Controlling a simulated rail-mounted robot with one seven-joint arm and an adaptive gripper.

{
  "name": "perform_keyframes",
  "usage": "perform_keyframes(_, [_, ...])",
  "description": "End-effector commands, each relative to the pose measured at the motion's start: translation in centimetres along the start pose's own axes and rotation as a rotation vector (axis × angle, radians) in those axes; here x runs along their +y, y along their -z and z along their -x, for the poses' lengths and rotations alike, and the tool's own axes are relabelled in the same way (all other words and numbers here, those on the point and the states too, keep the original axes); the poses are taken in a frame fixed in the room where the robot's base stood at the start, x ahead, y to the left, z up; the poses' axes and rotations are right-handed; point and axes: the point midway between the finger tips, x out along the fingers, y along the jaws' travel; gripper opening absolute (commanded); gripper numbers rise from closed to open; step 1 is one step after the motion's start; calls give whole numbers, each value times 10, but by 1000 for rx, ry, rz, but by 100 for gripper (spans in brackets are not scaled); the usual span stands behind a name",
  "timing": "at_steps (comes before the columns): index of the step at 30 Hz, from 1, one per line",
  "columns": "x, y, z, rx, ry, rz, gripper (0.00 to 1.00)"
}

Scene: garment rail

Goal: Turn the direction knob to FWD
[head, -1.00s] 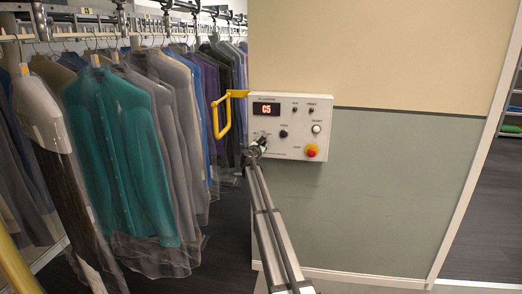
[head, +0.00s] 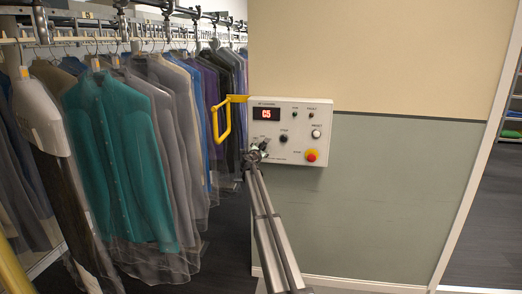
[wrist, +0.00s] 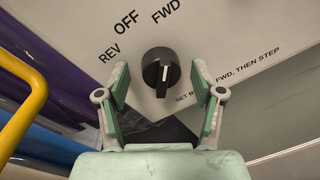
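The direction knob (wrist: 161,72) is black with a white pointer line, on the white control panel (wrist: 225,55). In the wrist view the labels REV, OFF and FWD arc above it. Nothing is held. In the head view my gripper (head: 254,155) is at the panel's lower left, just below the small knob (head: 264,146).
The panel also carries a red C5 display (head: 266,114), a black step knob (head: 284,138), a white reset button (head: 316,134) and a red stop button (head: 311,156). A yellow handle (head: 224,120) juts out at the panel's left. Bagged garments (head: 122,165) hang further left.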

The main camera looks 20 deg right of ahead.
Motion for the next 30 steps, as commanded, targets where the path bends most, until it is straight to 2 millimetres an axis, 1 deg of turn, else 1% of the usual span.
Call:
perform_keyframes(5, [-1, 0, 2, 0, 1, 1, 67])
perform_keyframes(8, [-1, 0, 8, 0, 1, 1, 67])
perform_keyframes(11, [-1, 0, 19, 0, 0, 1, 67])
perform_keyframes(14, [-2, 0, 34, 0, 0, 1, 67])
perform_keyframes(24, [-2, 0, 99, 0, -1, 0, 67])
perform_keyframes(27, [-1, 0, 111, 0, -1, 0, 67])
perform_keyframes(30, [-1, 0, 118, 0, 0, 0, 67])
